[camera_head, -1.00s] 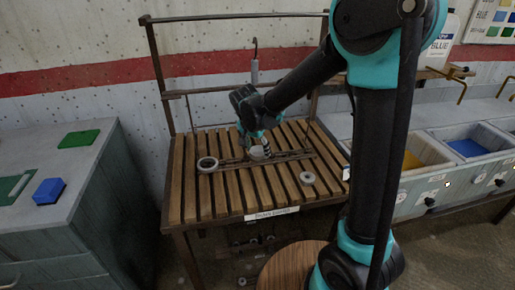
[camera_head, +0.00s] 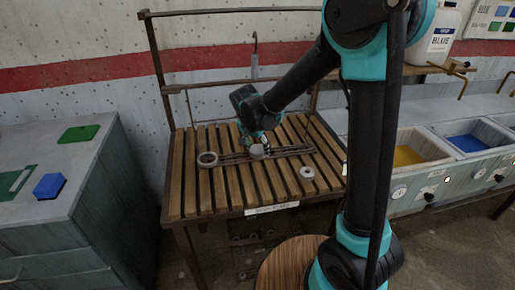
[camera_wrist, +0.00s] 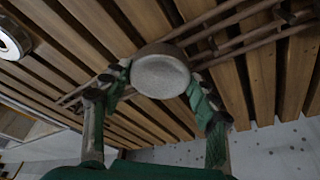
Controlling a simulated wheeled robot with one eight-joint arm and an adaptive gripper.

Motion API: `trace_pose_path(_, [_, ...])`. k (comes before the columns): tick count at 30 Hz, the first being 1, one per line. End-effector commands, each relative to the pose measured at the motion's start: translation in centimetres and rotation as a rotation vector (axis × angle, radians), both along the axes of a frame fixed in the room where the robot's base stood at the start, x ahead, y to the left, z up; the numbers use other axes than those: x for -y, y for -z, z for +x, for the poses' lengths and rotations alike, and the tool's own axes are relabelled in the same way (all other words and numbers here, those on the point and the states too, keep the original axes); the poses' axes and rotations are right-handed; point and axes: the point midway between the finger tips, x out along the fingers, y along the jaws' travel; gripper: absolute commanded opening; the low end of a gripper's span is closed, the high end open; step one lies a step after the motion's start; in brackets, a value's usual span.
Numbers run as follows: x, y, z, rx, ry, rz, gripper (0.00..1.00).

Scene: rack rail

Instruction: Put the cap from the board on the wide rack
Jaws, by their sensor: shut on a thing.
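My gripper (camera_wrist: 157,88) is shut on a round, pale grey cap (camera_wrist: 160,75), with one green finger on each side of it. In the head view my gripper and the cap (camera_head: 257,152) are over the middle of the slatted wooden table. A rack of thin dark rods (camera_head: 292,151) lies across the slats there; the rods also pass behind the cap in the wrist view (camera_wrist: 235,30). I cannot tell whether the cap touches the rods. A round wooden board (camera_head: 287,268) stands low in front of the table, with nothing visible on it.
An upright frame (camera_head: 157,65) with a hanging hook stands at the table's back. Bins (camera_head: 415,155) stand at right, a cabinet (camera_head: 95,180) at left.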

Motion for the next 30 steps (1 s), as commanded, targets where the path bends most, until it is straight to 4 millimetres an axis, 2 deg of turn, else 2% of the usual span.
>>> trace_pose_path(1, [0.0,0.0,0.0,0.000,0.000,0.000,0.30])
trace_pose_path(2, [0.0,0.0,0.0,0.000,0.000,0.000,0.60])
trace_pose_path(6, [0.0,0.0,0.0,0.000,0.000,0.000,0.78])
trace_pose_path(8, [0.0,0.0,0.0,0.000,0.000,0.000,0.83])
trace_pose_path(20, [-0.1,-0.5,-0.1,0.000,-0.001,0.000,0.83])
trace_pose_path(23, [-0.3,-1.7,-0.5,0.000,-0.001,0.000,0.83])
trace_pose_path(30, [-0.9,-6.1,-1.7,0.000,-0.002,-0.001,0.83])
